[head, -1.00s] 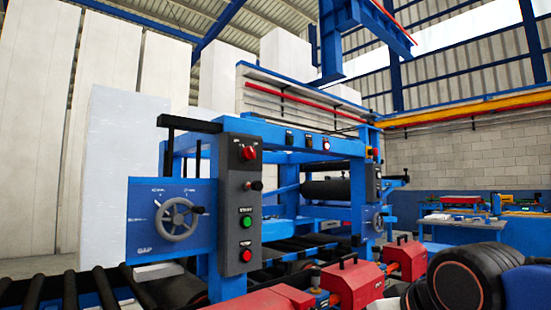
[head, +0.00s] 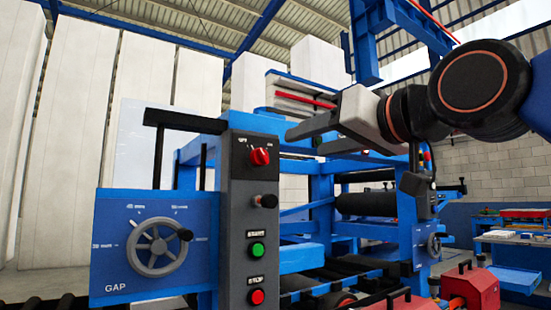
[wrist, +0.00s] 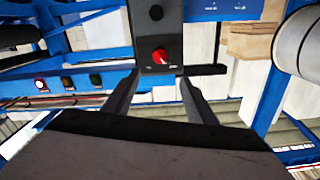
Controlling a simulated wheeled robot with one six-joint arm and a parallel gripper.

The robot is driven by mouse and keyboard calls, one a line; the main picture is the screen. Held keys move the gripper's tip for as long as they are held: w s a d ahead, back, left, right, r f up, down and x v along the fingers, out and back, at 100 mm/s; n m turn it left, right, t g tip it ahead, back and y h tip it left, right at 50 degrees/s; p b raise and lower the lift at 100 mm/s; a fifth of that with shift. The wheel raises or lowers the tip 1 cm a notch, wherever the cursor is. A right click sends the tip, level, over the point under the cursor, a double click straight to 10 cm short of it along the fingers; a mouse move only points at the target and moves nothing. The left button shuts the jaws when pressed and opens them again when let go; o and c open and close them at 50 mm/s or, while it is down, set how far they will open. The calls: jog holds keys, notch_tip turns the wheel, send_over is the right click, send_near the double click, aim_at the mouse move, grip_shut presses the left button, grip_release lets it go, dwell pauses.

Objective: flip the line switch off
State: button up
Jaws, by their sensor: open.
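The line switch is a red rotary knob (head: 260,157) near the top of a dark grey control panel (head: 236,200), with small OFF and ON labels above it. Its exact pointer setting is too small to tell. It also shows in the wrist view as a red knob (wrist: 161,55), upside down. My gripper (head: 294,134) is at the upper right of the panel, its fingers pointing left toward it. In the wrist view my gripper (wrist: 158,82) is open and empty, its two fingers apart, with the knob seen between and beyond the tips. No contact shows.
Below the switch are a black knob (head: 265,201), a green start button (head: 257,250) and a red stop button (head: 257,297). A grey handwheel (head: 154,247) stands on the blue gap plate at left. Blue machine beams (head: 310,205) lie behind the gripper.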

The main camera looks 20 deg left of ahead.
aim_at(264, 156)
jog(key=x, duration=1.7)
jog(key=shift+f, duration=0.1)
